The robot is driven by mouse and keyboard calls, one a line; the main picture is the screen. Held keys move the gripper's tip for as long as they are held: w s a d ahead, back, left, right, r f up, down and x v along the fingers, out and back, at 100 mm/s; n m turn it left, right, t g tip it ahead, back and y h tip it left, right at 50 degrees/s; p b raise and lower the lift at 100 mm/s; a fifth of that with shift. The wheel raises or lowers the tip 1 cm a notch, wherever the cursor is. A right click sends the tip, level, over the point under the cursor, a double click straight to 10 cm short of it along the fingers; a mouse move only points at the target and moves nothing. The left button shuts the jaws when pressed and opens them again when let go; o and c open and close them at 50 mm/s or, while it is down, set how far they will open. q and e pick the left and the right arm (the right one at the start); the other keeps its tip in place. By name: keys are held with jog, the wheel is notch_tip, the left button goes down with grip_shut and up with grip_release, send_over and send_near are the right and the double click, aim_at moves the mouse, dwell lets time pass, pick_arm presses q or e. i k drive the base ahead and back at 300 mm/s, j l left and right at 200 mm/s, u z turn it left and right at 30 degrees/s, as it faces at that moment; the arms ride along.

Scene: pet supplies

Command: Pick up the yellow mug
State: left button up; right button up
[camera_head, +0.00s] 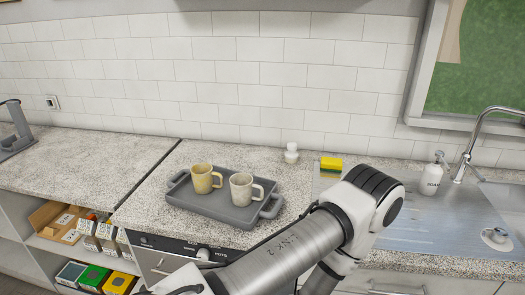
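The yellow mug (202,179) stands upright on a grey tray (216,207) on the speckled countertop, its handle toward the right. A pale cream mug (240,189) stands close to its right on the same tray, its handle also toward the right. One of my arms reaches across the lower right of the view, in front of the counter and right of the tray. Its gripper is out of the picture. My other gripper is not in view either. Nothing touches the yellow mug except the tray.
A soap dispenser (431,176) and the sink faucet (481,140) are at far right.

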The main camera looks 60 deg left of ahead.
aim_at(208, 180)
jog(key=u, duration=2.25)
